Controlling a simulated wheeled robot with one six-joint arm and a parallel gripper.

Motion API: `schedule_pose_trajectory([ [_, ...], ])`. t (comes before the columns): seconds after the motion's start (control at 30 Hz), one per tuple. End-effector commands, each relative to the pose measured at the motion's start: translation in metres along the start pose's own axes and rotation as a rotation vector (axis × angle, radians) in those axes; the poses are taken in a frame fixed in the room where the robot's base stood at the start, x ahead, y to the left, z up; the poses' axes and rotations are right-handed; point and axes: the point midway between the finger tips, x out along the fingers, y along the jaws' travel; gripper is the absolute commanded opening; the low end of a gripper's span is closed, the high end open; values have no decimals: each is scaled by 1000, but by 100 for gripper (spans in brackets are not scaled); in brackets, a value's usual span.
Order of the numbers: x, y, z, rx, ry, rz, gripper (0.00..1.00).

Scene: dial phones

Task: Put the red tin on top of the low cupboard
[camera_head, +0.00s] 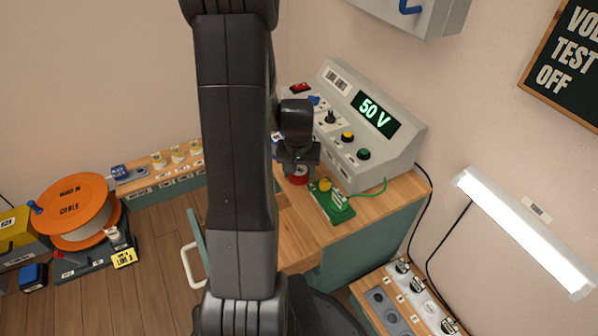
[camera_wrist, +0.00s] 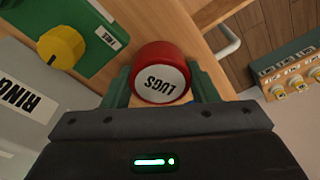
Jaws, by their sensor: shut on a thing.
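The red tin (camera_wrist: 163,55), with a white lid marked LUGS, sits between the green fingers of my gripper (camera_head: 298,163) in the wrist view. My gripper is shut on it. In the head view only a small part of the red tin (camera_head: 299,178) shows below the gripper, at the wood-topped teal cabinet (camera_head: 405,190). I cannot tell whether the tin touches the surface below it. A teal drawer front with a white handle (camera_head: 188,268) stands out from the cabinet on the left. My arm hides much of the middle.
A grey 50 V test console (camera_head: 350,120) stands behind the gripper. A green board (camera_head: 332,205) with a yellow knob lies just right of the tin. A low wood-topped unit (camera_head: 165,180) with several yellow-marked cups and an orange cable reel (camera_head: 75,208) are at left.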

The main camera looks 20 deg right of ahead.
Motion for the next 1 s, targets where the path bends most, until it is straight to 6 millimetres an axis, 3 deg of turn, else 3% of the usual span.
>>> schedule_pose_trajectory([
  [0.27,3,0,0,0,0,0,29],
  [0.3,2,0,0,0,0,0,59],
  [0.4,2,0,0,0,0,0,75],
  [0.77,-4,0,0,0,0,0,75],
  [1.0,-51,0,-2,0,5,0,75],
])
